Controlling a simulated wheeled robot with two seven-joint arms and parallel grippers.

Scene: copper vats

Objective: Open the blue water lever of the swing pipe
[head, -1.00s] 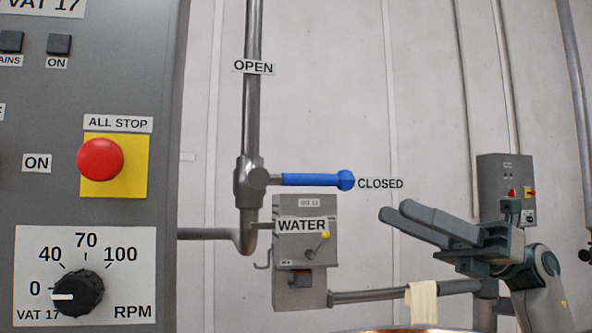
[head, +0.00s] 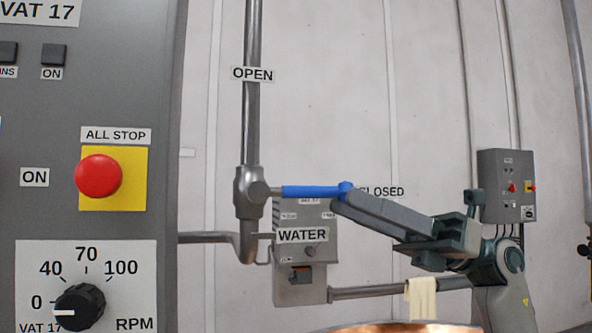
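The blue water lever (head: 311,192) lies horizontal, joined to a grey valve (head: 249,192) on a vertical pipe. Its rounded blue end points right at the CLOSED label (head: 382,191), which is partly covered by my gripper. The OPEN label (head: 252,74) is on the pipe above the valve, and the WATER label (head: 302,235) is below the lever. My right gripper (head: 346,201) reaches in from the right, its fingertips at or just in front of the lever's end. The fingers overlap in this view, so I cannot tell their gap or any contact. My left gripper is out of view.
A grey control panel with a red ALL STOP button (head: 98,176) and an RPM knob (head: 80,307) fills the left. A grey box (head: 300,285) is below the lever. A cloth (head: 422,299) hangs on a horizontal pipe above a copper rim (head: 400,328).

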